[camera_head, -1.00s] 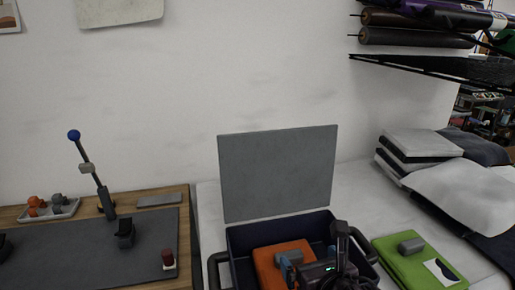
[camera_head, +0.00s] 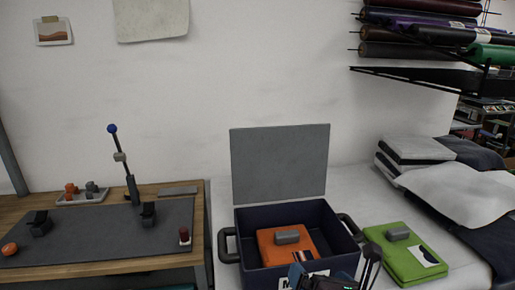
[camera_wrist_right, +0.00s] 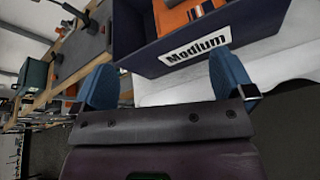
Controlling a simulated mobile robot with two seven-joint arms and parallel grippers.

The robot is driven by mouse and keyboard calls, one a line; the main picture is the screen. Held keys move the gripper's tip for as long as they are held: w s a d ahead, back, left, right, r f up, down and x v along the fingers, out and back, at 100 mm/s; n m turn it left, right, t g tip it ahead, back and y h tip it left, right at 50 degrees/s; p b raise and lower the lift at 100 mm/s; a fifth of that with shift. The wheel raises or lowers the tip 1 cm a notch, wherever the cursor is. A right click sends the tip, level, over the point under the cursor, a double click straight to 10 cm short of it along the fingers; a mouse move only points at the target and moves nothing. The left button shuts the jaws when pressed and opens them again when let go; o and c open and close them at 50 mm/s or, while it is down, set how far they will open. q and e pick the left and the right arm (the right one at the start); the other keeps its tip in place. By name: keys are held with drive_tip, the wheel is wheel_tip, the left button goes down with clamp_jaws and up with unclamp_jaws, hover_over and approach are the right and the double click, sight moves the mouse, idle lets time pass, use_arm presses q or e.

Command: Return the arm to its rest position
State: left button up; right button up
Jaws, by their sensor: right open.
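My right gripper (camera_head: 322,278) shows at the bottom edge of the head view, in front of the dark blue crate (camera_head: 226,246) and partly cut off by the frame. In the right wrist view its two blue fingers (camera_wrist_right: 165,82) are spread apart with nothing between them. The crate's front wall with its "Medium" label (camera_wrist_right: 196,47) is beyond the fingers. An orange folded item (camera_head: 270,251) with a grey block (camera_head: 287,237) on it lies in the crate. My left gripper is not in view.
A workbench (camera_head: 112,267) with a grey mat, a blue-knobbed lever (camera_head: 131,185) and a small tray (camera_head: 83,198) stands at left. A green folded item (camera_head: 404,266) lies right of the crate. Stacked cushions (camera_head: 412,152) and a roll rack (camera_head: 425,72) are further right.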

drive_tip(key=d+f+m+t+b, duration=0.1)
drive_tip(key=d+f+m, duration=0.45)
drive_tip(key=m, duration=0.85)
drive_tip(key=d+f+m, duration=0.3)
drive_tip(key=f+m, duration=0.6)
drive_tip(key=m, duration=0.5)
use_arm(q)
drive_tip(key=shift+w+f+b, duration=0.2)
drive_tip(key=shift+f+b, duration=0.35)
drive_tip(key=shift+b, duration=0.1)
use_arm(e)
drive_tip(key=s+d+f+m+g+h, duration=0.1)
drive_tip(key=s+d+f+m, duration=0.1)
drive_tip(key=s+f, duration=0.4)
drive_tip(key=s+d+f+m+g+h, duration=0.2)
drive_tip(key=s+d+f+m, duration=0.1)
drive_tip(key=s+d+f, duration=0.2)
drive_tip(key=s+f, duration=0.2)
drive_tip(key=s, duration=0.1)
drive_tip(key=shift+s+d+f+h, duration=0.15)
drive_tip(key=shift+s+f+h, duration=0.15)
drive_tip(key=shift+s, duration=0.1)
